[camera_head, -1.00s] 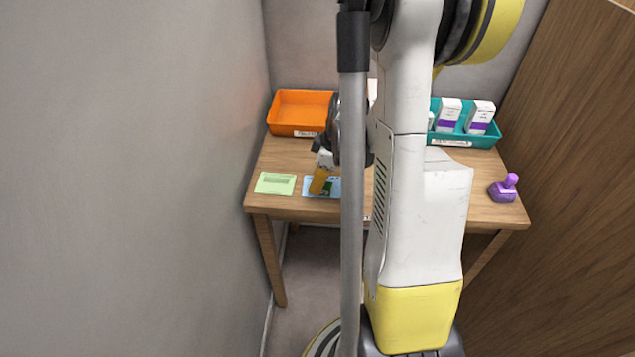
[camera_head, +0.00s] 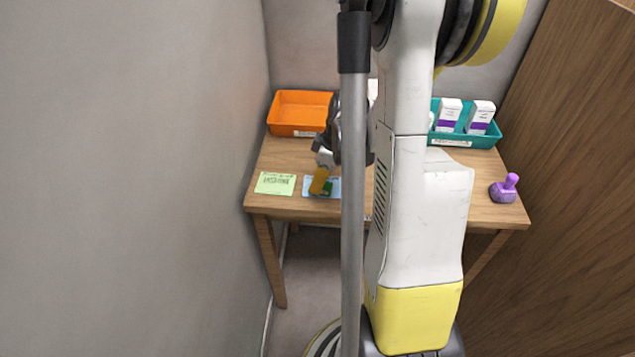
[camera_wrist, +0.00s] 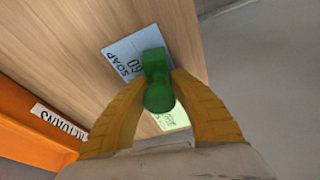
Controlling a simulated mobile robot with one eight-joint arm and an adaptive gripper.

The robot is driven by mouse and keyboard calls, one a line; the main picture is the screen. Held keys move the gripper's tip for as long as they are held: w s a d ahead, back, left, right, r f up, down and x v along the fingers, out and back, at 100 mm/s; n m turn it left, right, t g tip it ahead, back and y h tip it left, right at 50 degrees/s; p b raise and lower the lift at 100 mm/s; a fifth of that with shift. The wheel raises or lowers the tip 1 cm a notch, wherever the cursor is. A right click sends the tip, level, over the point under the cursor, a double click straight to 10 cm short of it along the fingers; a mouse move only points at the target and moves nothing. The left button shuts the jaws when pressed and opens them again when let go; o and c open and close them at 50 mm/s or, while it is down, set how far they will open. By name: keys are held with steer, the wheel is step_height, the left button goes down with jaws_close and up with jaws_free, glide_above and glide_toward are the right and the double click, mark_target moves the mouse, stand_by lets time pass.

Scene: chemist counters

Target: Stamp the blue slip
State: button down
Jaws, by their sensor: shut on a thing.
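The blue slip (camera_head: 308,188) lies on the wooden table near its front edge, and in the wrist view (camera_wrist: 122,56) it shows printed words including "SOAP". My gripper (camera_head: 321,182) is over the slip with its yellow fingers pointing down. In the wrist view, my gripper (camera_wrist: 160,88) is shut on a green stamp (camera_wrist: 156,70), which covers part of the slip. The stamp also shows as a bit of green between the fingers in the head view (camera_head: 328,188). Whether the stamp's base touches the slip is hidden.
A green slip (camera_head: 275,183) lies to the left. A purple stamp (camera_head: 503,189) stands at the table's right. An orange tray (camera_head: 297,130), labelled "RETURNS" in the wrist view, is at the back left. A teal tray (camera_head: 465,140) with white-and-purple boxes is at the back right. A wall borders the left side.

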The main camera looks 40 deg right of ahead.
steer(key=shift+r+p, duration=2.45)
steer(key=shift+r, duration=1)
